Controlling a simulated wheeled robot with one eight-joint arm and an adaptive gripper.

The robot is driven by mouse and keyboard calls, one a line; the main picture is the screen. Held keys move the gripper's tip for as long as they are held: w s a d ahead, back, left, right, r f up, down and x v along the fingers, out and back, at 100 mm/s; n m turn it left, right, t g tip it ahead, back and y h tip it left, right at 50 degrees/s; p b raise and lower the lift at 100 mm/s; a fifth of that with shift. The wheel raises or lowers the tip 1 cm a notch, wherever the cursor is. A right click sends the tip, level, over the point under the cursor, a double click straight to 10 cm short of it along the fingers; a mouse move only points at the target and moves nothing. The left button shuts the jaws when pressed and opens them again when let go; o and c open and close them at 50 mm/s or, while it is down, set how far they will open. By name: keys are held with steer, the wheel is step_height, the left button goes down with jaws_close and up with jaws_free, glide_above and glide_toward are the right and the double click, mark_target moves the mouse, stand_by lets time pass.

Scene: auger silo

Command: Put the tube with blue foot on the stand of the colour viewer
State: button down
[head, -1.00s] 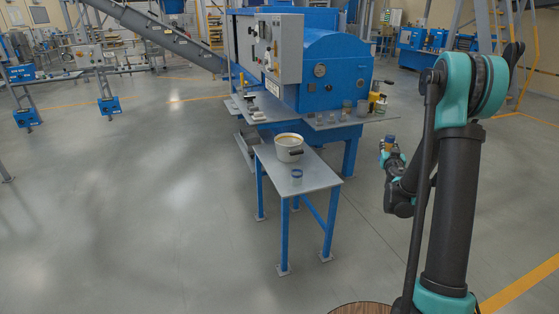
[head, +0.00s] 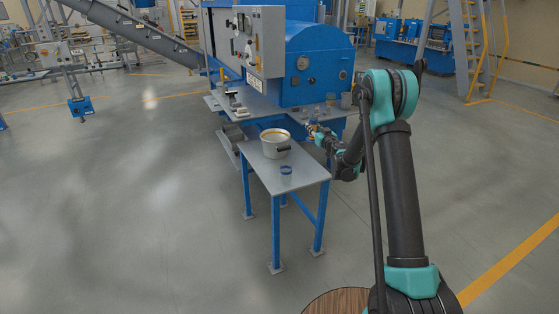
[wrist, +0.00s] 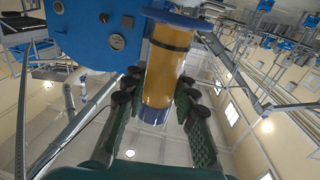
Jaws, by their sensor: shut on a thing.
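My gripper (wrist: 160,105) is shut on a clear tube of amber contents (wrist: 166,62), with a blue foot (wrist: 178,18) at the upper end in the wrist view. A dark band circles the tube. In the head view my gripper (head: 312,130) is in front of the right shelf of the blue machine, above and right of the small table; the tube is too small there to make out well. Small black and white items (head: 235,103) stand on the left shelf; I cannot tell surely whether one is the colour viewer, and its stand is not clear.
The blue machine (head: 316,62) rises behind. Small vessels (head: 330,104) stand on its right shelf (head: 338,113).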

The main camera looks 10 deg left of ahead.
steer(key=w+a+n+g+y, duration=0.1)
steer(key=a+y, duration=0.1)
steer(key=a, duration=0.3)
glide_above(299, 174)
step_height(299, 174, down, 21)
steer(key=shift+w, duration=0.1)
stand_by(0.5)
steer(key=shift+f, duration=0.1)
steer(key=c, duration=1.2)
jaws_free()
